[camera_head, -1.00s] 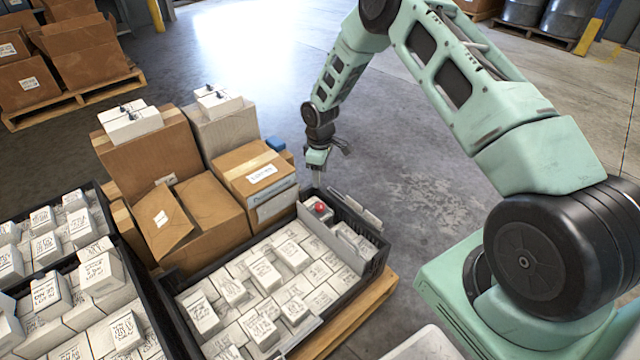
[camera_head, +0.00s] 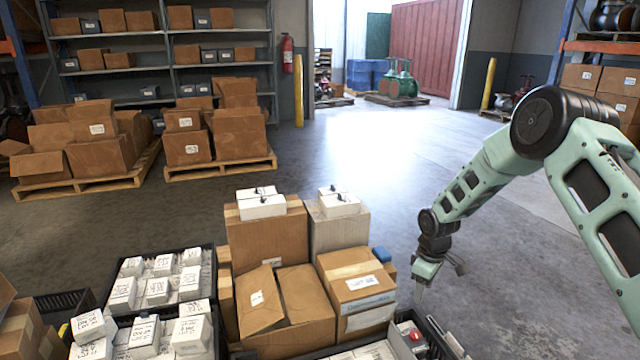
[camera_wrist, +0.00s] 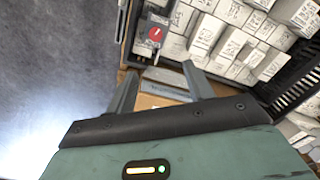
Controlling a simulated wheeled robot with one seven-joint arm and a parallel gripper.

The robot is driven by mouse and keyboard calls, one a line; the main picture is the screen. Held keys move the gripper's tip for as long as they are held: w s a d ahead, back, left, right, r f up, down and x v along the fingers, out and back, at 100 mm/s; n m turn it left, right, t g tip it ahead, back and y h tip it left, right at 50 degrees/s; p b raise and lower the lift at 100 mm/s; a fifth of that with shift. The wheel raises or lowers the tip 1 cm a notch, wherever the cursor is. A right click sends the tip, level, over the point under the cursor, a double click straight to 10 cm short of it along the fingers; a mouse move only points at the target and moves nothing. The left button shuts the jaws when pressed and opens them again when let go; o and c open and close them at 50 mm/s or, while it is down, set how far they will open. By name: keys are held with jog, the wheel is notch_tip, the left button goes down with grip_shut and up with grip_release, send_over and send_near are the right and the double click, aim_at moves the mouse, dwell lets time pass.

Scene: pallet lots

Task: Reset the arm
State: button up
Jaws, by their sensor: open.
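My gripper (camera_head: 432,284) hangs at the end of my green arm, just right of the stacked cardboard boxes and above the right black crate. In the wrist view my gripper (camera_wrist: 160,92) is open, with nothing between its two fingers. Beyond the fingertips lies the black crate (camera_wrist: 290,88) with several small white boxes (camera_wrist: 235,42). A grey item with a red round top (camera_wrist: 155,33) sits at the crate's end; it also shows in the head view (camera_head: 415,335), low and close to the gripper.
Cardboard boxes (camera_head: 300,300) are stacked left of my gripper, with white packages (camera_head: 262,204) on top. Another black crate (camera_head: 113,268) of white boxes stands further left. Loaded pallets (camera_head: 220,167) and shelves stand behind. Open floor (camera_head: 390,180) lies beyond my arm.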

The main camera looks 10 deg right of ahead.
jog(key=s+a+r, duration=1.6)
jog(key=a+r, duration=0.3)
jog(key=s+a+r, duration=0.1)
jog(key=s+r, duration=0.2)
jog(key=s, duration=0.8)
jog(key=s+a+r, duration=0.1)
jog(key=s+r, duration=0.3)
jog(key=s, duration=0.6)
notch_tip(320, 180, up, 25)
jog(key=m+p, duration=0.1)
jog(key=p, duration=2.4)
jog(key=shift+s+f+y, duration=0.15)
jog(key=shift+s+y, duration=0.05)
jog(key=shift+y, duration=0.1)
